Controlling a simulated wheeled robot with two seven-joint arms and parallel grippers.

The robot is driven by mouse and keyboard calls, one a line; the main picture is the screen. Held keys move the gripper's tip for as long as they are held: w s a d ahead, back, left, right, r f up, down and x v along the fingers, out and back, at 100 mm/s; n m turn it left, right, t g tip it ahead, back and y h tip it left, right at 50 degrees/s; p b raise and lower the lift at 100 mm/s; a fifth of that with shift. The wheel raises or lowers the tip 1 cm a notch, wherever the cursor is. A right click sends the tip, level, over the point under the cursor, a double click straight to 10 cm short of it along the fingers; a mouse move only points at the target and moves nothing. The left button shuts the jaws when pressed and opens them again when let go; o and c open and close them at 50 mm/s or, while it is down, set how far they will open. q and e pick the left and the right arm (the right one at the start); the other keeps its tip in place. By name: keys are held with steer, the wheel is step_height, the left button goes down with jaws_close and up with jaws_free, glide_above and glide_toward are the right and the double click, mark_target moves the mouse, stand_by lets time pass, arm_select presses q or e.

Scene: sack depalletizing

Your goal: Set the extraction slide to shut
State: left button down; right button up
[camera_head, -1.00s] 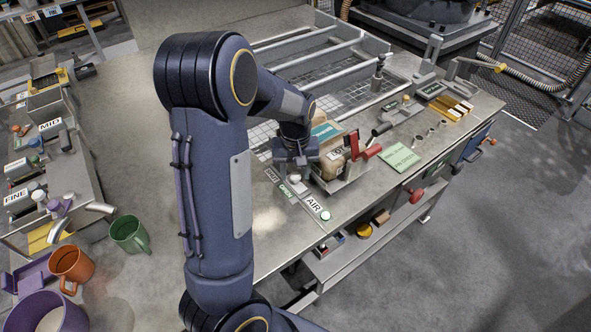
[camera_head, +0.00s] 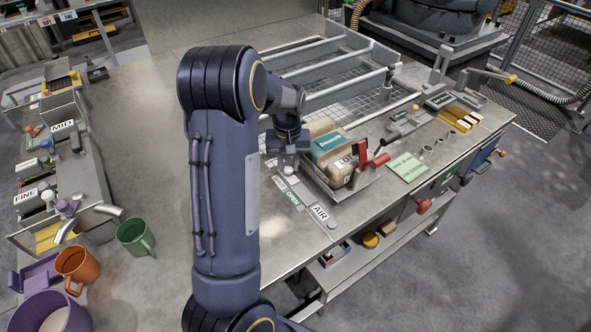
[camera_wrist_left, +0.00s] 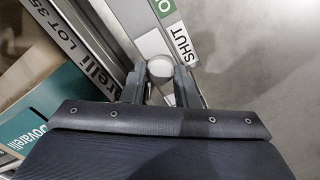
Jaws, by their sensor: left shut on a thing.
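My left gripper (camera_head: 287,166) reaches down over the bench at the left end of the sack tray. It is shut on the slide's pale round knob (camera_wrist_left: 160,68), which sits between its two fingers in the left wrist view. The knob stands beside the SHUT label (camera_wrist_left: 182,44). The green OPEN label (camera_wrist_left: 165,7) lies farther up in that view. In the head view the SHUT label (camera_head: 280,183) and the OPEN label (camera_head: 292,198) run in a row along the bench. The slide's track is partly hidden by the gripper. My right gripper is not in view.
A tray (camera_head: 335,193) with small sacks stands right of the gripper, close beside it. A red clamp handle (camera_head: 376,163) is at its right. The AIR label (camera_head: 320,213) lies nearer the front edge. Mugs stand at the lower left. The bench left of my arm is mostly bare.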

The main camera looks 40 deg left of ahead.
mark_target(288, 166)
arm_select(q)
steer(key=c, duration=1.1)
jaws_free()
steer(key=shift+a, duration=0.3)
steer(key=shift+d+r, duration=0.1)
step_height(288, 166, up, 8)
steer(key=shift+f, duration=0.1)
